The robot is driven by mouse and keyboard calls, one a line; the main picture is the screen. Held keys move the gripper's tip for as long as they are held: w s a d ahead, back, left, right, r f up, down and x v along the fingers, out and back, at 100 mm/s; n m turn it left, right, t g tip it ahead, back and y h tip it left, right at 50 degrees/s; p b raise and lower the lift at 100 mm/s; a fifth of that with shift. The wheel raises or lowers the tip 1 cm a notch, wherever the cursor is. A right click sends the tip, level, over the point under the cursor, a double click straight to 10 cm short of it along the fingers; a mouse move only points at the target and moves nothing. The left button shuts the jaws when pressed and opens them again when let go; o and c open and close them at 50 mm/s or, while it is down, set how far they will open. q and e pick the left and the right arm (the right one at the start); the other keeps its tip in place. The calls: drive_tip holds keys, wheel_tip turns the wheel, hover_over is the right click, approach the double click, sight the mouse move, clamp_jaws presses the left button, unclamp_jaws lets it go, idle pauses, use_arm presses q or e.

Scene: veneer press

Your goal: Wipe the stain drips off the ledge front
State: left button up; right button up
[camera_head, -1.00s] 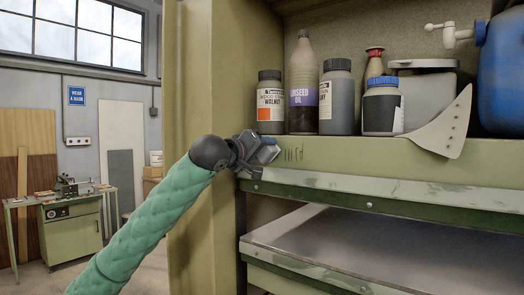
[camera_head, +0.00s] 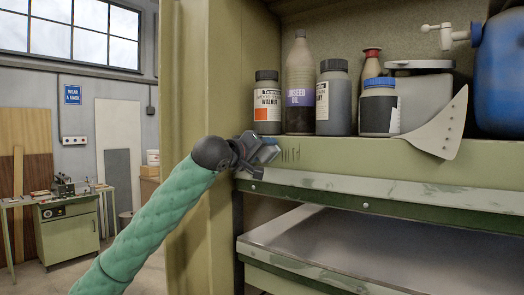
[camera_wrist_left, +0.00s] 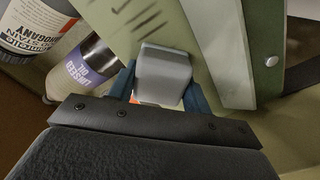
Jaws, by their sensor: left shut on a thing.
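The pale green ledge front (camera_head: 350,155) runs below the shelf of bottles. Several short dark stain drips (camera_head: 289,154) mark it near its left end; they also show at the top of the left wrist view (camera_wrist_left: 138,14). My left gripper (camera_head: 262,152) is at the left end of the ledge front, just left of the drips. Its blue fingers (camera_wrist_left: 160,88) are shut on a light grey block (camera_wrist_left: 163,72). The block is close to the ledge front beside the drips; I cannot tell whether it touches. My right gripper is not in view.
A walnut stain bottle (camera_head: 267,103), a linseed oil bottle (camera_head: 300,85) and other containers stand on the shelf above. A pale curved scraper-like plate (camera_head: 440,125) hangs over the ledge at right. Below are a green rail (camera_head: 400,205) and a grey platen (camera_head: 350,245).

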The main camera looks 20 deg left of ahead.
sight(271, 150)
use_arm(q)
drive_tip(key=shift+s+d, duration=0.35)
drive_tip(key=shift+d, duration=0.45)
drive_tip(key=shift+s+d, duration=0.35)
drive_tip(key=shift+d, duration=0.4)
drive_tip(key=shift+s+d+p, duration=0.3)
drive_tip(key=shift+s+d, duration=0.05)
drive_tip(key=shift+d, duration=0.7)
drive_tip(key=shift+s+d+p, duration=0.25)
drive_tip(key=shift+s+d, duration=0.05)
drive_tip(key=shift+d, duration=0.7)
drive_tip(key=shift+s+d+p, duration=0.3)
drive_tip(key=shift+s+d, duration=0.05)
drive_tip(key=shift+d, duration=0.7)
drive_tip(key=shift+s+d, duration=0.1)
drive_tip(key=shift+w+a+p, duration=0.2)
drive_tip(key=shift+w+a, duration=0.2)
drive_tip(key=shift+a, duration=0.7)
drive_tip(key=shift+w+a+p, duration=0.2)
drive_tip(key=shift+w+a, duration=0.25)
drive_tip(key=shift+a, duration=0.6)
drive_tip(key=shift+w+a+p, duration=0.2)
drive_tip(key=shift+w+a, duration=0.2)
drive_tip(key=shift+a, duration=0.7)
drive_tip(key=shift+w+a+p, duration=0.2)
drive_tip(key=shift+w+a, duration=0.1)
drive_tip(key=shift+a, duration=0.45)
drive_tip(key=shift+w+a+p, duration=0.15)
drive_tip(key=shift+w+a, duration=0.1)
drive_tip(key=shift+a, duration=0.5)
